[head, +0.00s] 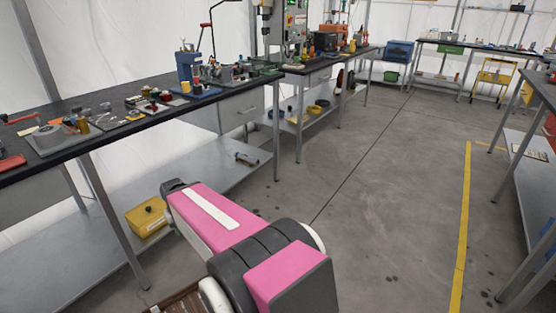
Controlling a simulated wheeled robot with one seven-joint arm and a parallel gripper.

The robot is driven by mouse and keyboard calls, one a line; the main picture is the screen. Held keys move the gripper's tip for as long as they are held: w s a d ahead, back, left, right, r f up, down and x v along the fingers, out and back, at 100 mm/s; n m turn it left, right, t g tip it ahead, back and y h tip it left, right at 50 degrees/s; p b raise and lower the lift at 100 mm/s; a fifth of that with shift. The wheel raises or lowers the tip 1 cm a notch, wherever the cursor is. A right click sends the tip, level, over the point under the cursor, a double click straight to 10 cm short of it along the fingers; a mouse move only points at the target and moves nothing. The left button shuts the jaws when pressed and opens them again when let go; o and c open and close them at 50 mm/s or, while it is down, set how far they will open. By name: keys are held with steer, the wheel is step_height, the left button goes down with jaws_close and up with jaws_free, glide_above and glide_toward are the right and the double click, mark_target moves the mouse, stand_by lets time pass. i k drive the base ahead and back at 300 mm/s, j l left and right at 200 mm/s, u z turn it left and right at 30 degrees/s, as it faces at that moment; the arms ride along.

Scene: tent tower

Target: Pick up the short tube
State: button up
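I cannot pick out the short tube for certain. A small dark, cylinder-like item with a blue part (247,159) lies on the lower shelf under the near workbench, but it is too small to identify. Several small parts stand on the workbench top, also too small to tell apart. My pink and black arm fills the lower middle of the head view. My gripper is not in view.
The black-topped workbench (150,86) runs along the left, with its grey lower shelf (200,180). A yellow box (147,218) sits on that shelf near my arm. More benches stand at the back and right. The grey floor between them is clear, crossed by a yellow line (463,220).

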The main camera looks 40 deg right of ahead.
mark_target(242, 156)
steer(key=z, duration=1)
steer(key=i+l, duration=0.2)
steer(key=i, duration=0.25)
steer(key=i+l+z, duration=0.1)
steer(key=i, duration=0.3)
steer(key=i+l, duration=0.3)
steer(key=i, duration=0.15)
steer(key=i+l+z, duration=0.1)
steer(key=i, duration=0.35)
